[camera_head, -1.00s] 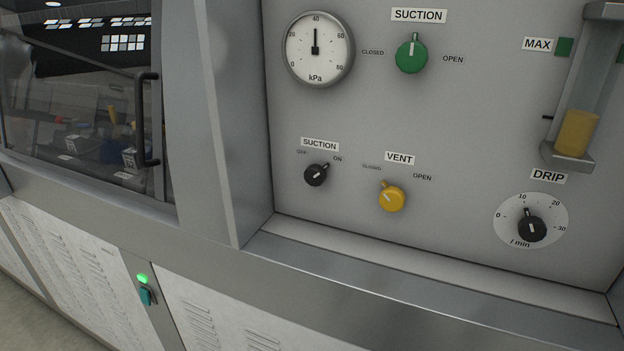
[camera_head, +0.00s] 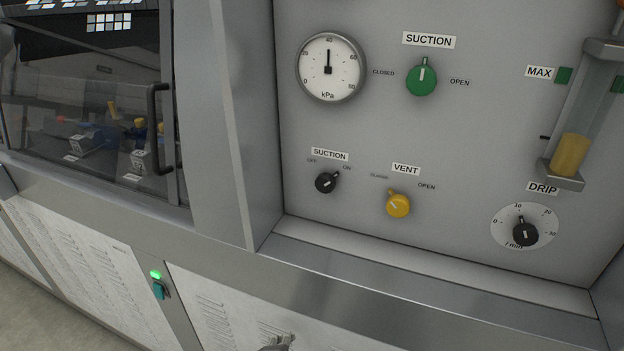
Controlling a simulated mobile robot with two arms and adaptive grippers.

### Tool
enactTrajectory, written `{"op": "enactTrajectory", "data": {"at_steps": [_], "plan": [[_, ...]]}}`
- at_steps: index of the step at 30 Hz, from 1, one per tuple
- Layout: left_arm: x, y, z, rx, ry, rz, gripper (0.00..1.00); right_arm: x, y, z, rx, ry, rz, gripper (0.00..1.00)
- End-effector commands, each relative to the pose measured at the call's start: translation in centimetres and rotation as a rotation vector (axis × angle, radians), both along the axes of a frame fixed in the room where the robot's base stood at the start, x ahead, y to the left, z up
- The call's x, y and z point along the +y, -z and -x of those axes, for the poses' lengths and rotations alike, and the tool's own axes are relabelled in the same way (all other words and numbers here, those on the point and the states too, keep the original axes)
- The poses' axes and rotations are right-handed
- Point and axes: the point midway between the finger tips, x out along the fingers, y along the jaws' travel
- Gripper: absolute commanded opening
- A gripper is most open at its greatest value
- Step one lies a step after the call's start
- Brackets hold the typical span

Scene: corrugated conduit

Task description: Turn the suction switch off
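The suction switch (camera_head: 326,182) is a small black rotary knob on the grey panel, low and left of centre. Its pointer is turned to the upper right, toward the ON mark; the OFF mark is at its upper left. A SUCTION label (camera_head: 329,154) sits above it. A small grey metal part (camera_head: 277,343), which looks like the tip of my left gripper, just shows at the bottom edge, well below the switch and touching nothing on the panel. Its fingers are mostly cut off, so I cannot tell whether it is open. My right gripper is not in view.
Above the switch are a kPa gauge (camera_head: 330,68) reading about 40 and a green suction valve knob (camera_head: 421,80). A yellow vent knob (camera_head: 397,205) is close at its right. A drip dial (camera_head: 524,234) is farther right. A metal ledge (camera_head: 430,269) runs below the panel.

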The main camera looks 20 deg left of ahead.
Motion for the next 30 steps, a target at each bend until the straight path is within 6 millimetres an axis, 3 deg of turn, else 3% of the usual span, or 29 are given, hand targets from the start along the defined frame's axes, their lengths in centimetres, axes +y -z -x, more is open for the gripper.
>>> {"op": "enactTrajectory", "data": {"at_steps": [1,8,9,10,15,21,25,30], "plan": [[-0.4,-3.7,-0.4,-0.034,0.033,-0.024,0.56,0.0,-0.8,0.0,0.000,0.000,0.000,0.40],[-1.7,-17.5,-0.5,-0.186,0.223,-0.206,0.56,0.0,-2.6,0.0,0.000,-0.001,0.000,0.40],[-1.9,-20.5,-0.7,-0.234,0.289,-0.281,0.56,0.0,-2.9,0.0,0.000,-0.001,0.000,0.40],[-2.0,-21.9,-1.2,-0.270,0.351,-0.362,0.56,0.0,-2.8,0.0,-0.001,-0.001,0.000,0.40],[-2.6,-28.0,-3.9,-0.423,0.648,-0.828,0.56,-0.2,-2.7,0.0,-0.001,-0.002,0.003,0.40],[-3.0,-34.7,-5.0,-0.525,0.885,-1.414,0.56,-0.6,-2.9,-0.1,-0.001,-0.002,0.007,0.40],[-3.1,-37.0,-5.0,-0.534,0.951,-1.664,0.56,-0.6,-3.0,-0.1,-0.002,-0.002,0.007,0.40],[-3.2,-38.1,-5.2,-0.530,0.976,-1.785,0.56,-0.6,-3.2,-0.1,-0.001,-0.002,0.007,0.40]]}}
